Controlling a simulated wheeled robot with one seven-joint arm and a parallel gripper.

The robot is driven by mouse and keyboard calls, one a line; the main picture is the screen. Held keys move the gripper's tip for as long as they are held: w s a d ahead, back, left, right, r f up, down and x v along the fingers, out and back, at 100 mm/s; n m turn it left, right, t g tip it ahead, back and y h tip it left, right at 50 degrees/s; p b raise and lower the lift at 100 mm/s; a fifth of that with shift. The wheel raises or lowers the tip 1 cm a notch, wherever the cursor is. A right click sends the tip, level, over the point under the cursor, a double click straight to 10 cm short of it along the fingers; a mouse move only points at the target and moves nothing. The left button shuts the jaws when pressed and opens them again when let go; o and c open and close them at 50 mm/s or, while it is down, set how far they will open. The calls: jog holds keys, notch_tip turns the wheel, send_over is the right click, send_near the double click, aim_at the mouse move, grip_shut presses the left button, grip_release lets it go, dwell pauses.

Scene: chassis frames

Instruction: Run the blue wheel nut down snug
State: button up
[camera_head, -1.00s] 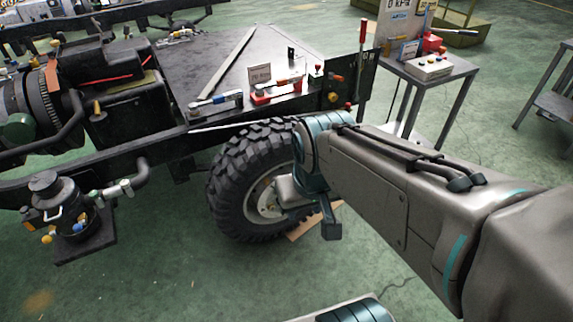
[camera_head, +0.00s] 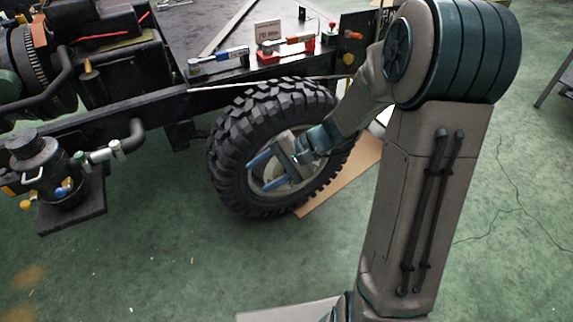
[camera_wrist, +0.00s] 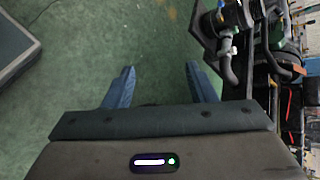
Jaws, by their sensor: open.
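The big black tyre (camera_head: 231,150) stands upright under the chassis in the head view. Its pale hub (camera_head: 297,186) is partly covered by my gripper (camera_head: 259,175). I cannot make out the blue wheel nut; it may be hidden behind my gripper or too small to tell. My gripper's two blue fingers are spread apart and reach leftward across the wheel face. In the wrist view my gripper (camera_wrist: 161,70) is open and empty, with only green floor between its fingers.
The chassis rail (camera_head: 110,121) runs above the wheel, with tools (camera_head: 218,60) on the deck. A black pump unit (camera_head: 48,170) stands at left and shows at the wrist view's upper right (camera_wrist: 226,25). A cardboard sheet (camera_head: 340,183) lies beside the wheel. The floor in front is clear.

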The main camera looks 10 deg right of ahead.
jog(key=w+d+f+m+t+y+b, duration=0.1)
jog(key=w+f+m+t+y+b, duration=0.3)
jog(key=w+f, duration=0.5)
jog(key=w+d+f+m+t+h+b, duration=0.3)
jog(key=w+d+f+m+t+b, duration=0.15)
jog(key=f, duration=0.45)
jog(key=w+d+f+m+t+h+b, duration=0.35)
jog(key=d+f+m, duration=0.2)
jog(key=f, duration=0.35)
jog(key=w+d+f+m+t+h+b, duration=0.35)
jog(key=d+f+m+t, duration=0.2)
jog(key=f, duration=0.35)
jog(key=w+a+m+b, duration=0.1)
jog(key=w+a+b, duration=0.2)
jog(key=w, duration=1)
jog(key=shift+a+g+y, duration=0.3)
jog(key=shift+a+g, duration=0.05)
jog(key=shift+a, duration=0.55)
jog(key=shift+w+r, duration=0.1)
